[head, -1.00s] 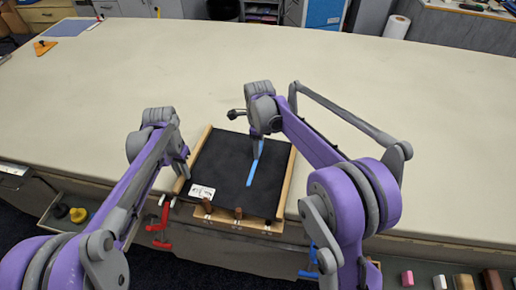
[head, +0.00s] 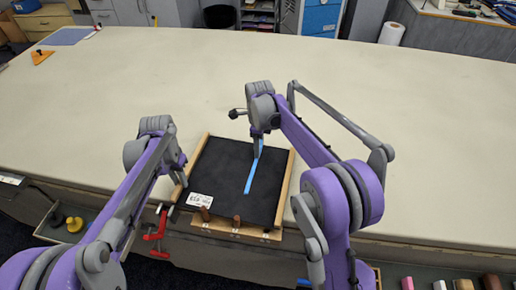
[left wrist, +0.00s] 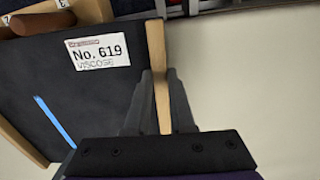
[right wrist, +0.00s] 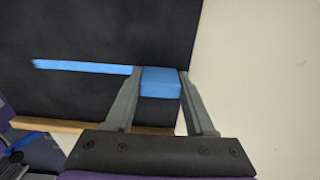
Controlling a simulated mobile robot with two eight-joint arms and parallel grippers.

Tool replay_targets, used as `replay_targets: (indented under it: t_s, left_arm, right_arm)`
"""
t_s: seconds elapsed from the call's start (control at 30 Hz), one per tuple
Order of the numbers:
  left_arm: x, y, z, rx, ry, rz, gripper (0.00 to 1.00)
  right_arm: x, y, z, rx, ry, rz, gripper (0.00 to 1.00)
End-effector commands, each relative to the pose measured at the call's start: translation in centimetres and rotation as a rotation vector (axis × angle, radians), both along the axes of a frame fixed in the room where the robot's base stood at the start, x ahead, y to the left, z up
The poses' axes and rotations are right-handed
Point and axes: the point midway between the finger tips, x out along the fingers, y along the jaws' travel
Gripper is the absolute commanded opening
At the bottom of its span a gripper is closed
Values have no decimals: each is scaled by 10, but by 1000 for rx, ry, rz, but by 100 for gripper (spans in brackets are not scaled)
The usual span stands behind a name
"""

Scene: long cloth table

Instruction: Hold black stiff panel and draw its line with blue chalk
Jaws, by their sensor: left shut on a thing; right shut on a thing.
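The black panel (head: 225,165) lies on the cloth table between light wooden side strips, with a "No. 619" label (left wrist: 103,53) in its near left corner. A straight blue line (head: 249,180) runs on it from the near part toward the far edge. My left gripper (left wrist: 163,100) is shut on the wooden strip (left wrist: 158,75) at the panel's left side, one finger on each side. My right gripper (right wrist: 160,85) is shut on the blue chalk (right wrist: 160,82), a short block at the far end of the line (right wrist: 85,67). In the head view the fingers partly hide the chalk.
Brown pegs (head: 236,221) stand on a wooden ledge along the near edge. A red clamp (head: 157,233) is at the table's front edge, left of the panel. An orange piece (head: 41,57) lies far left. The table beyond the panel is clear.

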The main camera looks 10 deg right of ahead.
Motion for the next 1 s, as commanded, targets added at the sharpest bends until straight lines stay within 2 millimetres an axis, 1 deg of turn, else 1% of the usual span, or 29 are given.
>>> replay_targets:
  t_s: [0.1,0.43,1.0]
  left_arm:
    - [0,0,0,0,0,0,0]
    - [0,0,0,0,0,0,0]
    - [0,0,0,0,0,0,0]
  right_arm:
    - [3,-2,0,0,0,-1,10]
    - [4,-2,2,0,-1,-1,10]
    - [4,-2,58,0,0,0,10]
